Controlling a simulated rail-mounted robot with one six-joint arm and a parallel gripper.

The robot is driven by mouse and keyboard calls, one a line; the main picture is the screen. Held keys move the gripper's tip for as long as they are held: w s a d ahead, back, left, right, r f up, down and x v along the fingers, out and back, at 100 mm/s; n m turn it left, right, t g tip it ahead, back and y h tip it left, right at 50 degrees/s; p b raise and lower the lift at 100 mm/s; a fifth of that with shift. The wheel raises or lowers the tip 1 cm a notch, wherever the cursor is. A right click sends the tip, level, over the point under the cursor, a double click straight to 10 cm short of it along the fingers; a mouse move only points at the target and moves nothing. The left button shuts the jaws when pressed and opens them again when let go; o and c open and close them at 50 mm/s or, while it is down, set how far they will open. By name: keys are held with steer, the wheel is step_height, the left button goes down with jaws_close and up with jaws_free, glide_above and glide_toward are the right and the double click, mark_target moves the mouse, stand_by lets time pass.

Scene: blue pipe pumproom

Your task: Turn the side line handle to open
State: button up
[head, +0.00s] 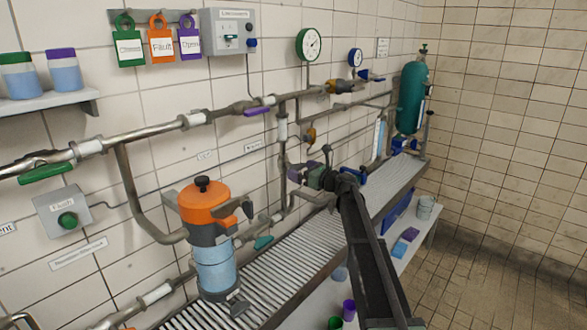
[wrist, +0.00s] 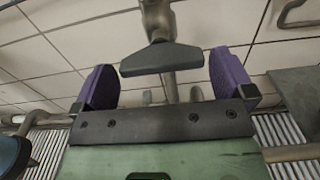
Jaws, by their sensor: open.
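My gripper (head: 296,172) is at the pipework near the middle of the head view, above the slatted bench. In the wrist view its two purple fingers (wrist: 165,82) are wide apart with nothing clamped between them. A dark grey, flat-ended handle (wrist: 162,58) on a metal stem lies ahead, centred between the fingers and nearly as wide as the gap. I see no contact, but its depth relative to the fingertips is hard to judge. No readable label marks it as the side line handle. In the head view my gripper hides that spot.
A vertical pipe (head: 283,150) and the wall stand close by. An orange-topped canister (head: 207,225) stands left on the slatted bench (head: 290,262). A purple handle (head: 257,111) is on the upper pipe and a teal handle (head: 263,242) on the lower. Floor at right is clear.

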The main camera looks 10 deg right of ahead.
mark_target(300, 169)
steer(key=x, duration=0.4)
steer(key=shift+w, duration=0.1)
steer(key=c, duration=0.6)
steer(key=shift+c, duration=0.2)
